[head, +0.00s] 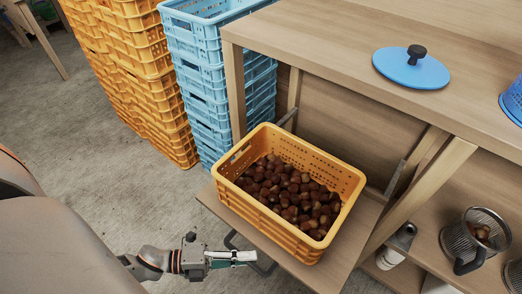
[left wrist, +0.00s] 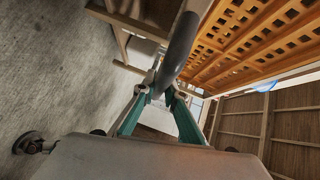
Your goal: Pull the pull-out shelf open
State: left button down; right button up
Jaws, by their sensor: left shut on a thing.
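The wooden pull-out shelf (head: 352,240) stands out from under the wooden table's top, with metal rails showing at its sides. A yellow-orange crate (head: 276,233) full of chestnuts (head: 290,195) sits on it. The shelf's dark bar handle (head: 267,268) is on its front edge; it also shows in the left wrist view (left wrist: 181,45). My left gripper (head: 250,257) is shut on the handle, its green-sided fingers (left wrist: 158,97) on either side of the bar in the wrist view. The handle's middle is partly hidden by the fingers. My right gripper is in neither view.
Tall stacks of yellow crates (head: 140,80) and blue crates (head: 205,85) stand left of the table (head: 310,38). A blue lid (head: 411,70) lies on the tabletop. Metal baskets (head: 470,240) stand on a lower shelf at right. The concrete floor (head: 100,170) in front is clear.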

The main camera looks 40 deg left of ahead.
pick_arm(q)
jog(key=shift+s+a, duration=0.15)
jog(key=shift+s, duration=2.6)
jog(key=c, duration=2)
grip_release()
jog(key=shift+c, duration=0.2)
jog(key=shift+s, duration=0.1)
jog(key=v, duration=1.2)
